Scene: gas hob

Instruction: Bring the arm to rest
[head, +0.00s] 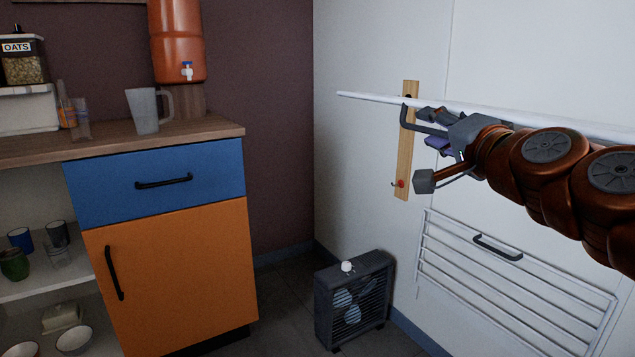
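My arm reaches in from the right edge of the head view, stretched leftward in front of the white wall. My gripper (413,114) is at its left end, near a wooden hook strip on the wall. Its grey fingers point left and overlap in this view, so I cannot tell whether they are open or shut. I see no object held in it. A dark block on a short stalk hangs below the wrist and is part of my arm.
A white rod (365,96) runs close to the gripper, past the wooden strip (406,160). A folded drying rack (505,290) is on the wall below. A fan (352,300) stands on the floor. A blue-and-orange cabinet (175,270) with a jug (143,110) is at left.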

